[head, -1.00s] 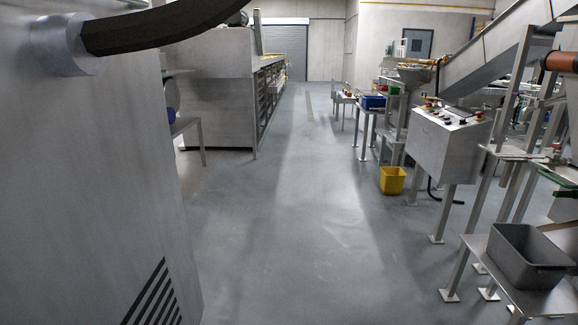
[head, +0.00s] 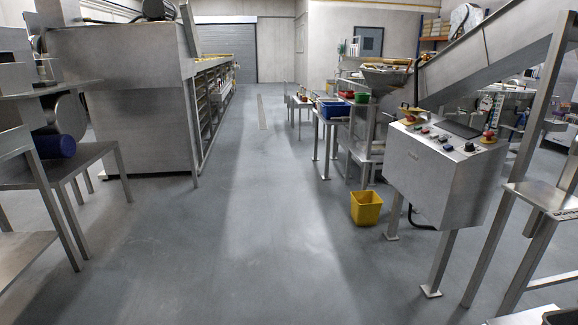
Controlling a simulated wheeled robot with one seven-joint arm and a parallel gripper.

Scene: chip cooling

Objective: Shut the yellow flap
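I cannot make out a yellow flap for certain in the head view. Small yellow parts show on the long steel cooling machine (head: 125,105) at the left, too far off to tell what they are. A thin yellowish part (head: 388,62) shows above the steel hopper at the right, and I cannot tell whether it is a flap. My gripper is not in view.
A clear grey floor aisle (head: 245,230) runs to a roller door (head: 224,52). A control box (head: 443,172) on legs and a yellow bin (head: 366,209) stand right. Steel tables (head: 75,165) stand left. A blue crate (head: 333,109) sits farther on.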

